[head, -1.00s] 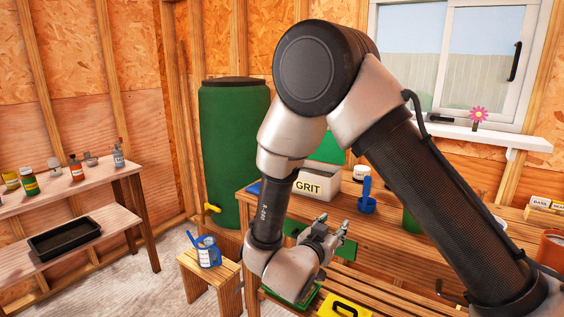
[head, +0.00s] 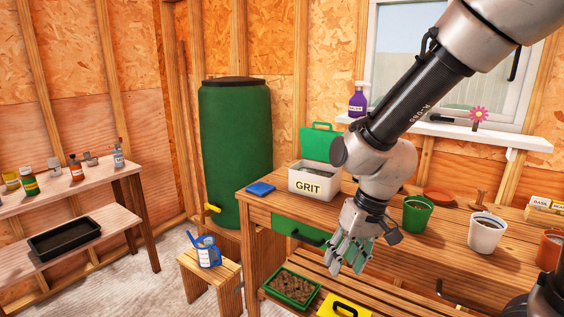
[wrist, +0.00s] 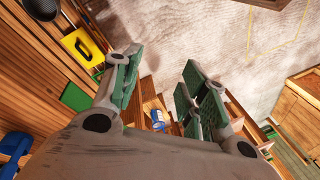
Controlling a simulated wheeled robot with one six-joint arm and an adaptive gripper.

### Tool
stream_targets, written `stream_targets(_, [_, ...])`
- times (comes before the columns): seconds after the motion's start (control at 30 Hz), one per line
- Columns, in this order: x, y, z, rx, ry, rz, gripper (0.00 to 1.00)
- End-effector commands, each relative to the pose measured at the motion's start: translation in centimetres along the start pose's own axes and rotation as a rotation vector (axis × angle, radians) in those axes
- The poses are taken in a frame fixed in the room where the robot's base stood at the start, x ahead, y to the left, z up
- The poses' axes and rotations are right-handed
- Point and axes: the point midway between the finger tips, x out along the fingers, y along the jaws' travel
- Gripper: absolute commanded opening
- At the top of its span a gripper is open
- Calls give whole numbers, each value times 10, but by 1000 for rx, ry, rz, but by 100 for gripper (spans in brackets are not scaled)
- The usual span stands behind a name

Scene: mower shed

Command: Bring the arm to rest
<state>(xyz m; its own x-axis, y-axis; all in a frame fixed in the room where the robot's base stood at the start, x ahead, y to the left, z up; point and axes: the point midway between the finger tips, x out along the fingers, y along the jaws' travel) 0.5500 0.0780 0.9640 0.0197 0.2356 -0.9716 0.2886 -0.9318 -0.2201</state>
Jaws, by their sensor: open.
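My gripper (head: 352,252) hangs in front of the workbench (head: 262,205), pointing down, above the lower slatted shelf. Its green-padded fingers are apart, and nothing is between them. In the wrist view my gripper (wrist: 160,85) also shows open, with the pale floor beyond its fingertips. My arm reaches in from the upper right of the head view and hides part of the window and the bench's back.
On the bench stand a GRIT box (head: 314,184), a green pot (head: 417,215) and a white pot (head: 486,233). A green tray of soil (head: 292,287) and a yellow item (head: 343,306) lie below. A blue watering can (head: 205,251) stands on a stool (head: 212,283).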

Motion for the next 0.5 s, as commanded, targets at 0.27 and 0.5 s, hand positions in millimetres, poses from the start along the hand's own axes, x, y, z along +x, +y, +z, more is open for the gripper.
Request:
stream_targets(0.27, [-134, 107, 92, 38, 11, 186, 43])
stream_targets(0.5, [-195, 142, 126, 182, 262, 265, 43])
